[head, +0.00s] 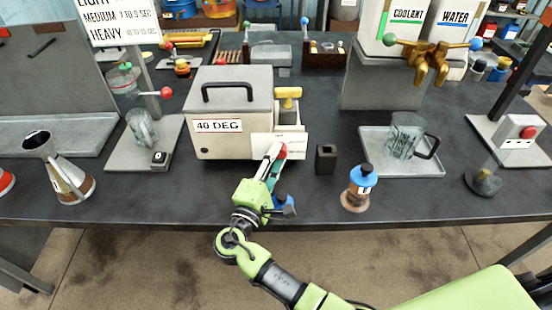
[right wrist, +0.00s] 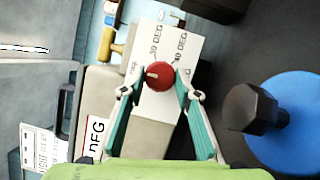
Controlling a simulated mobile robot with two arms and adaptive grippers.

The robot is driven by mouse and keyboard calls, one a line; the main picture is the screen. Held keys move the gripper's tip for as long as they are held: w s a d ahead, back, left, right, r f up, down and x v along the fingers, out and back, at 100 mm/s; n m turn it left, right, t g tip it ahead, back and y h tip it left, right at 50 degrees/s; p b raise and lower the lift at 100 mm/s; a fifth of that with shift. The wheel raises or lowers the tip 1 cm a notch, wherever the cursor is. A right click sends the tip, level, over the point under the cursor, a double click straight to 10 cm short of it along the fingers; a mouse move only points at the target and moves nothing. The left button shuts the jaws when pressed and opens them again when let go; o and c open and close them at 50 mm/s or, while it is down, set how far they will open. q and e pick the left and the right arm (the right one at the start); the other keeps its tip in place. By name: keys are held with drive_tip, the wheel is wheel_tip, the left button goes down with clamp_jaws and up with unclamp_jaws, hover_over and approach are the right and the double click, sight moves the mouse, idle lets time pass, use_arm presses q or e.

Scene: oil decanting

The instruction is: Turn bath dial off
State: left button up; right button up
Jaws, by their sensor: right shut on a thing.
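The bath (head: 229,148) is a beige box with a grey lid and a "40 DEG" label, at the middle of the bench. Its red dial (head: 282,151) sits on a white panel (head: 262,146) at its right front. In the right wrist view the dial (right wrist: 158,75) is round, with a pale pointer mark and degree markings on the panel around it. My right gripper (right wrist: 158,82) has its two fingertips on either side of the dial, shut on it. My left gripper is not in view.
A blue-capped bottle (head: 360,187) and a small black block (head: 326,158) stand to the right of my right gripper. A glass jug (head: 406,138) is in a tray farther right. A metal cone (head: 58,170) stands at the left. The bench front is partly clear.

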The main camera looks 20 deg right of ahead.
drive_tip(key=o, duration=1.1)
drive_tip(key=v, duration=1.2)
drive_tip(key=shift+a+f, duration=0.1)
